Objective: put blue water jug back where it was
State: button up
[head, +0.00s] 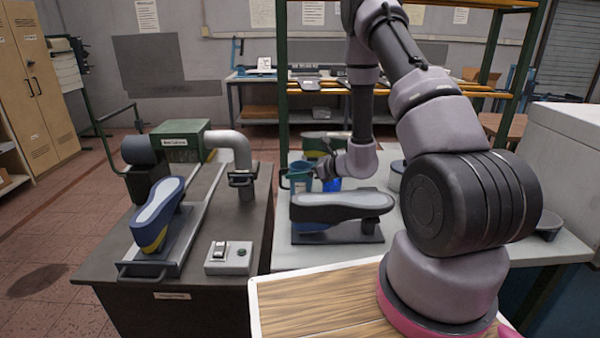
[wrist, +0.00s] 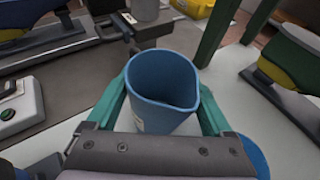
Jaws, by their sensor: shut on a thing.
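The blue water jug (wrist: 160,92) is upright, open-topped, with its spout to the right in the wrist view. My gripper (wrist: 163,86) is shut on it, with one green finger on each side of its wall. In the head view the jug (head: 301,174) shows at the end of my arm, behind the shoe last on the pale bench. Its lower part is hidden there, so I cannot tell whether its base touches the bench.
A dark shoe last on a stand (head: 340,207) is in front of the jug on the pale bench (head: 290,258). A green post (head: 283,100) stands close beside the jug. At left, a dark bench (head: 185,275) carries a green machine (head: 180,140), a blue-yellow last (head: 158,213) and a switch box (head: 229,258).

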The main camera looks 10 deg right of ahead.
jog(key=shift+f, duration=0.1)
jog(key=o, duration=1.3)
jog(key=shift+o, duration=0.2)
